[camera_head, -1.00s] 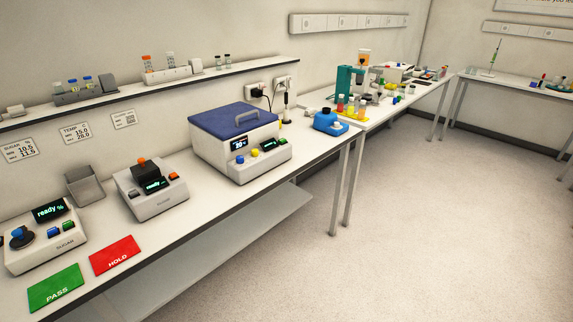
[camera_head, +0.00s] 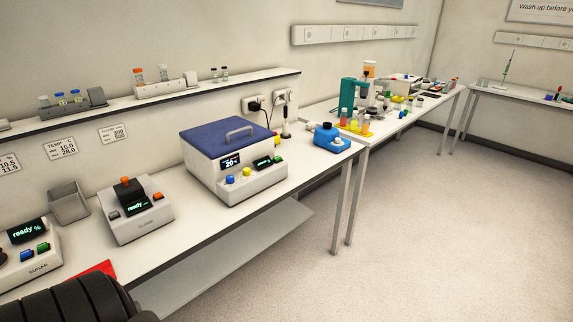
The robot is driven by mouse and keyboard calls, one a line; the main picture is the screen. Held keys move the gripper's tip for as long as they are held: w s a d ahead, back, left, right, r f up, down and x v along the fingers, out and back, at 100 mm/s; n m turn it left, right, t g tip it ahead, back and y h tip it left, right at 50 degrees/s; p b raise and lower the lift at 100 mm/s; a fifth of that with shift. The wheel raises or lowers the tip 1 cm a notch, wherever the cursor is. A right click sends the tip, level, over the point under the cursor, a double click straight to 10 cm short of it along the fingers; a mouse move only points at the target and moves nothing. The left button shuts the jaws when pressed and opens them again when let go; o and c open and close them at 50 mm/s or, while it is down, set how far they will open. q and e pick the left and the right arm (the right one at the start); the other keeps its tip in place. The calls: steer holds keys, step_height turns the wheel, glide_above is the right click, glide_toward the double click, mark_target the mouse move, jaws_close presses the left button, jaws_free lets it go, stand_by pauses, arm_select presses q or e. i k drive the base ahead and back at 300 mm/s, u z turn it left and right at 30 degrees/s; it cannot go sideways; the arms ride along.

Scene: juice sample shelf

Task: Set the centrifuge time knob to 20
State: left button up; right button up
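The centrifuge (camera_head: 222,178) is a white box with a blue lid (camera_head: 228,137), which is shut and has a grey handle. Its front carries a blue knob (camera_head: 230,179), a yellow knob (camera_head: 247,171) and small buttons at the right. Its left display (camera_head: 231,161) seems to read 20 with a small unit. Its right display (camera_head: 263,163) has green text too small to read. I cannot tell which knob is the time knob. Neither gripper is in view. A dark ribbed part of my own arm shows at the bottom left.
The device with an orange knob (camera_head: 136,212) stands left of the centrifuge, and the sugar meter (camera_head: 30,254) stands farther left. A red card (camera_head: 98,270) is partly covered by my arm. A blue device (camera_head: 327,138) stands to the right. Bare bench lies before the centrifuge.

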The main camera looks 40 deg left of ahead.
mark_target(246, 171)
steer(key=z, duration=0.25)
steer(key=i, duration=0.7)
steer(key=u, duration=0.7)
steer(key=i, duration=0.45)
steer(key=u, duration=0.45)
